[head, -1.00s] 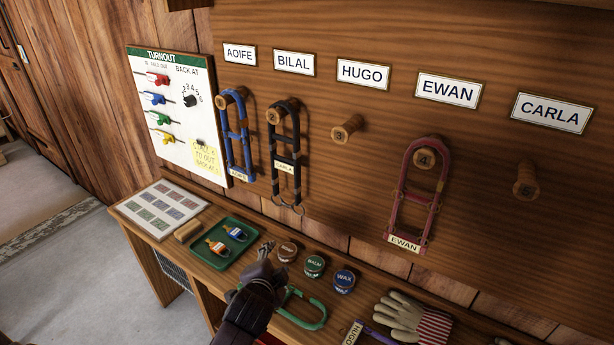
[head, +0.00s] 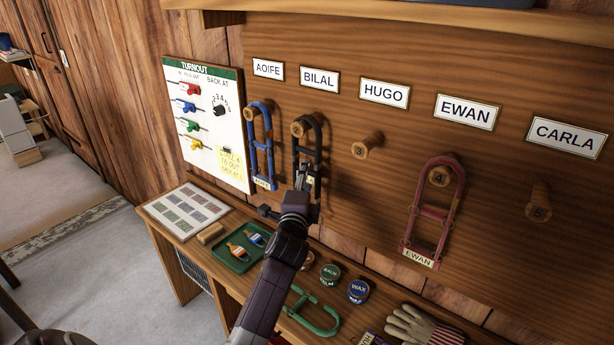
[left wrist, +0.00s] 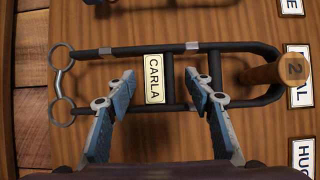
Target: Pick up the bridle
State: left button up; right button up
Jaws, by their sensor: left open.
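A black bridle (head: 296,150) with a CARLA tag hangs on peg 2 under the BILAL label. My left gripper (head: 306,178) is raised in front of its lower half and hides part of it. In the left wrist view the black bridle (left wrist: 225,47) spans the picture, with metal rings at its lower end. There my left gripper (left wrist: 160,92) is open, one finger on each side of the CARLA tag (left wrist: 154,78). I cannot tell whether the fingers touch the bridle. My right gripper is not in view.
A blue bridle (head: 253,155) hangs close left of it, and a red EWAN bridle (head: 409,226) hangs on peg 4. Pegs 3 (head: 367,146) and 5 (head: 539,202) are bare. The bench below holds a green tray (head: 231,259), tins, a green bridle (head: 331,327) and a glove (head: 408,325).

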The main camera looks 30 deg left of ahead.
pick_arm(q)
jog(key=shift+x, duration=1.25)
jog(key=shift+s+f, duration=0.1)
grip_shut()
